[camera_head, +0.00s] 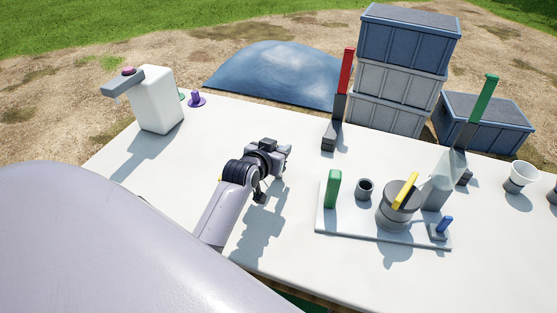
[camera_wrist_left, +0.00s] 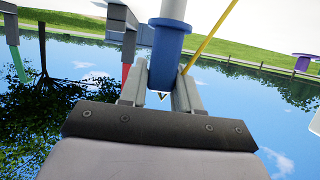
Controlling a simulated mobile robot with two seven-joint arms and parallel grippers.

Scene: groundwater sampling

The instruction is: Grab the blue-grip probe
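My left gripper (camera_head: 279,152) is above the white table, left of the tray, and points away toward the back. In the left wrist view, which looks upside down, its two fingers (camera_wrist_left: 163,92) lie close on both sides of a blue grip (camera_wrist_left: 168,52) with a pale shaft (camera_wrist_left: 173,9); they look shut on this blue-grip probe. A thin yellow line (camera_wrist_left: 210,38) runs beside it. In the head view my arm and gripper hide the probe; a yellow bit (camera_head: 220,178) shows beside my wrist. My right gripper is not in view.
A white tray (camera_head: 345,234) to the right holds a green piece (camera_head: 333,189), a grey pot with a yellow bar, and a small blue-topped piece (camera_head: 445,223). Red (camera_head: 347,72) and green (camera_head: 484,98) uprights stand behind. A white container (camera_head: 157,100) stands at the back left.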

